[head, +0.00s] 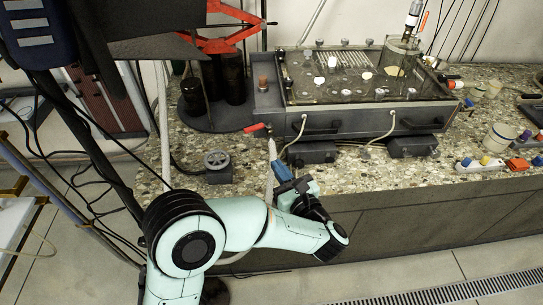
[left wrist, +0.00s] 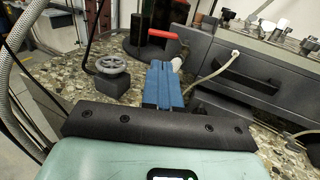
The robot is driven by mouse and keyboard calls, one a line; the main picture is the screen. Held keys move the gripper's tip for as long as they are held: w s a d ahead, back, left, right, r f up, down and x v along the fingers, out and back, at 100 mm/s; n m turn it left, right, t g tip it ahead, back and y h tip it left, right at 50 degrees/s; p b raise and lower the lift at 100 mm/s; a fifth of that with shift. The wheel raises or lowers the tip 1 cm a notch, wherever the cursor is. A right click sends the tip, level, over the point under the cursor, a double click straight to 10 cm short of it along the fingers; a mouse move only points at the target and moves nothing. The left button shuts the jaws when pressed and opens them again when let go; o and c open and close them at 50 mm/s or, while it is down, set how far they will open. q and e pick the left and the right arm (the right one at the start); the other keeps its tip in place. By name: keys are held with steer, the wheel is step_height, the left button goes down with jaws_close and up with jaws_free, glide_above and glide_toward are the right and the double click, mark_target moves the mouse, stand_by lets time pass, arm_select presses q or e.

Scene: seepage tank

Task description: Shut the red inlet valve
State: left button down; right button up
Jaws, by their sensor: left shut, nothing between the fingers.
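The red inlet valve handle (head: 255,127) is a small lever at the lower left corner of the grey tank (head: 350,117). It points left from the pale pipe fitting below it. In the left wrist view the red handle (left wrist: 163,33) lies just beyond the fingertips. My left gripper (head: 275,164) has blue fingers, shut and empty, just below the handle in the head view. The fingers (left wrist: 162,66) show side by side in the left wrist view, with the pale fitting (left wrist: 177,63) close to their right. I cannot tell whether they touch it. My right gripper is not in view.
A grey handwheel (head: 217,160) stands on the stone counter to the left of the gripper. Dark cylinders (head: 232,78) and a red jack frame (head: 235,25) stand behind. Pale hoses hang from the tank front. Small cups and coloured blocks lie at right.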

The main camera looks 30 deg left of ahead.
mark_target(249, 131)
arm_select(q)
steer(key=x, duration=1.2)
steer(key=shift+w+a+p, duration=0.2)
steer(key=shift+a+p, duration=0.15)
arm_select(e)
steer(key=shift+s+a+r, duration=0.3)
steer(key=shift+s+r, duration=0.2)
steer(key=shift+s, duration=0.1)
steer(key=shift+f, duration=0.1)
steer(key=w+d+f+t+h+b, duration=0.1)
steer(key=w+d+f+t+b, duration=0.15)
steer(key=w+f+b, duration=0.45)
arm_select(q)
steer(key=shift+w+a+f+m+t+h, duration=0.15)
steer(key=shift+a+m+t+h, duration=0.25)
steer(key=shift+a, duration=0.25)
steer(key=shift+w+a+r+m+t+h, duration=0.15)
steer(key=shift+a+m+t+h, duration=0.15)
steer(key=shift+a+t, duration=0.25)
steer(key=shift+a, duration=0.25)
steer(key=shift+r, duration=0.15)
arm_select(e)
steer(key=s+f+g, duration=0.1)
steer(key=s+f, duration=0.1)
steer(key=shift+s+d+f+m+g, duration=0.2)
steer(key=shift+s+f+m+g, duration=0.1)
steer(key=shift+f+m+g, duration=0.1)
arm_select(q)
steer(key=shift+a, duration=0.1)
